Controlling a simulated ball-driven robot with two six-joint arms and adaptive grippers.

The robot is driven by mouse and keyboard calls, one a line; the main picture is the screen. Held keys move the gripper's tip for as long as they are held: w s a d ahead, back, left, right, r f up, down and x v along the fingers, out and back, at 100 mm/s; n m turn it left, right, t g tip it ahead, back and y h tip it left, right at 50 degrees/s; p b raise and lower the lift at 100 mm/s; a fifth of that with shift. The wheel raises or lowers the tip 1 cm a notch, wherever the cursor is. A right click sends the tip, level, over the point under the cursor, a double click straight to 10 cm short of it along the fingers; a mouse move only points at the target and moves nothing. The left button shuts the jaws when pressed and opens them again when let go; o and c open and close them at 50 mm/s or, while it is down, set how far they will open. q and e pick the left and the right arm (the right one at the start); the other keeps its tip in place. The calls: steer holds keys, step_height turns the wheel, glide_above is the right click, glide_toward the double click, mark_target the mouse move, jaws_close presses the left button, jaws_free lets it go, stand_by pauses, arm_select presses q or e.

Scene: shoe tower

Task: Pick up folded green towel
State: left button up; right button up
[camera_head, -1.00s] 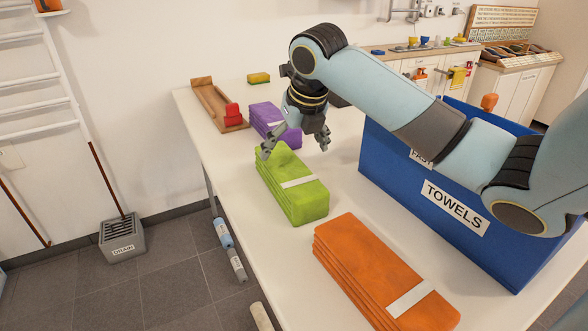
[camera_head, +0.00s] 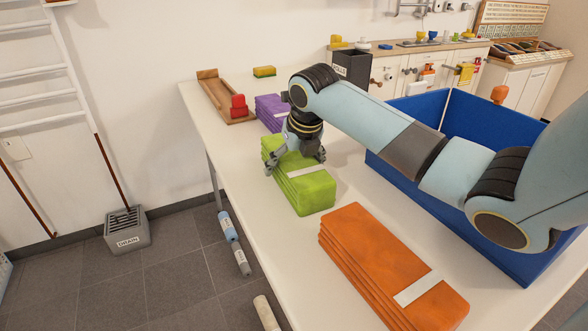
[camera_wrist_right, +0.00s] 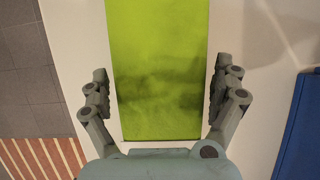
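The folded green towel (camera_head: 306,184) lies on the white table with a pale band around it, between the purple and orange towels. My right gripper (camera_head: 294,165) is low over its far end, with one finger on each side. In the right wrist view the green towel (camera_wrist_right: 158,60) runs between the open fingers of the gripper (camera_wrist_right: 160,92), and a gap shows on both sides. My left gripper is not in view.
The orange towel (camera_head: 385,265) lies in front and the purple towel (camera_head: 270,108) behind. A blue bin (camera_head: 462,105) stands to the right, partly behind my arm. A wooden tray (camera_head: 212,95) with a red object (camera_head: 239,106) is at the back left. The table's left edge is close.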

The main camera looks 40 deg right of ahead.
steer(key=c, duration=1)
steer(key=shift+r, duration=0.1)
